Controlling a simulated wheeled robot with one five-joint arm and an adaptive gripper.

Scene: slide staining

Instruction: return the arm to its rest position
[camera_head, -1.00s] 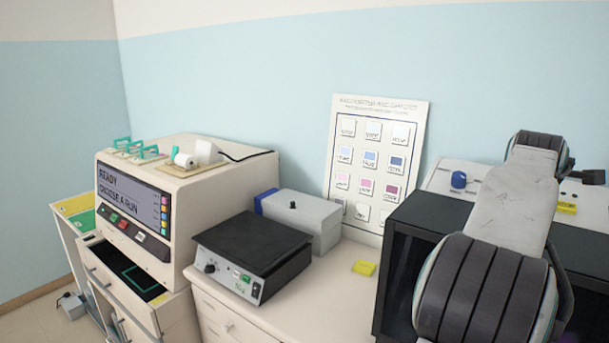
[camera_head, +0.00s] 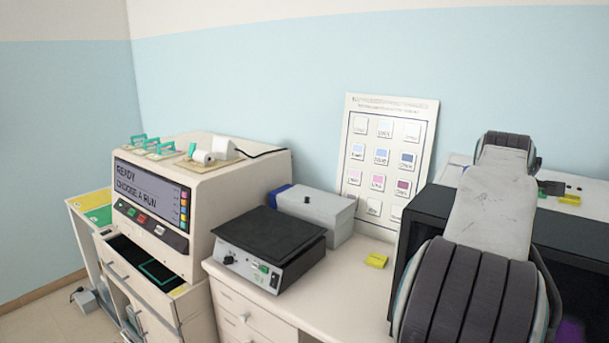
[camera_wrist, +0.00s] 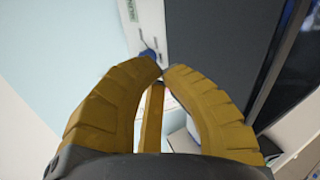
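My arm (camera_head: 492,213) rises at the right of the head view, in front of a black-fronted cabinet. My gripper (camera_wrist: 162,71) shows only in the wrist view. Its two curved yellow fingers come together at the tips, with no object seen held between them. A narrower yellow bar, which looks like part of the gripper, shows between the fingers. Beyond the tips are a pale panel with a blue knob (camera_wrist: 148,54) and a dark surface (camera_wrist: 218,45). I cannot tell the distance to them.
The black cabinet (camera_head: 412,234) stands close beside my arm. A staining machine (camera_head: 235,190) with a lit screen, a black-topped hot plate (camera_head: 268,236), a grey box (camera_head: 322,212) and a yellow block (camera_head: 376,260) stand left of it. A colour chart (camera_head: 385,155) leans on the wall.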

